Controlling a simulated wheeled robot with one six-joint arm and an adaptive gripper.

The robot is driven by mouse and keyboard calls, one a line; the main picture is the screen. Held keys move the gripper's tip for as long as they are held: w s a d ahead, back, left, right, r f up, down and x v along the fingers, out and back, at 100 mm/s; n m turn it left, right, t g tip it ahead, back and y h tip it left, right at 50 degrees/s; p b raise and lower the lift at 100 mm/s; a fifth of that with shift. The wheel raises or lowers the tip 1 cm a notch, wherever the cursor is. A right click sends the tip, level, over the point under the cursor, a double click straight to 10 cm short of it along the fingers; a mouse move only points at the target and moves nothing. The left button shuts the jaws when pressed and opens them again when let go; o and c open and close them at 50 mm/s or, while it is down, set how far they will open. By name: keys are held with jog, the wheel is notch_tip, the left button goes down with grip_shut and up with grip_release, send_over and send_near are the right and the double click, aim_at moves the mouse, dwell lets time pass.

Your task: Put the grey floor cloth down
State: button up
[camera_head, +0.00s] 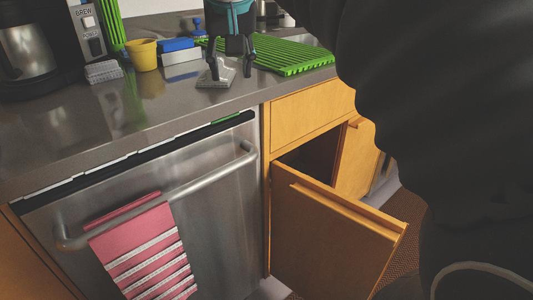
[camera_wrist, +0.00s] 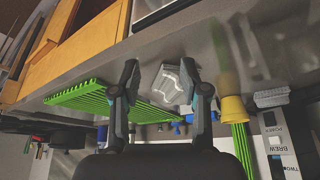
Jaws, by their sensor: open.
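The grey floor cloth (camera_head: 217,75) is a small, light grey piece on the countertop (camera_head: 150,107), near its front edge. It also shows in the wrist view (camera_wrist: 171,84), with a pale wavy mark on it. My gripper (camera_head: 231,74) is low over the counter, its two fingers spread around the cloth. In the wrist view my gripper (camera_wrist: 160,68) shows a clear gap between the fingertips, with the cloth between and just beyond them. I cannot tell whether a finger touches the cloth.
A green ribbed rack (camera_head: 290,56) lies right of my gripper. A yellow cup (camera_head: 143,55), a grey brush-like block (camera_head: 103,72), a blue-and-white box (camera_head: 180,54) and a coffee maker (camera_head: 25,50) stand left. Below, a cabinet door (camera_head: 330,240) hangs open beside the dishwasher (camera_head: 225,215) with its pink striped towel (camera_head: 145,250).

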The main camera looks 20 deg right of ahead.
jog(key=s+f, duration=0.5)
jog(key=f, duration=0.3)
jog(key=s+f+n, duration=0.1)
jog(key=s+f, duration=0.5)
jog(key=f, duration=0.3)
jog(key=s+f+n+y, duration=0.1)
jog(key=s+f, duration=0.4)
jog(key=f, duration=0.4)
jog(key=shift+s+t, duration=0.3)
jog(key=shift+s, duration=0.05)
jog(key=shift+f, duration=0.1)
jog(key=shift+c, duration=0.3)
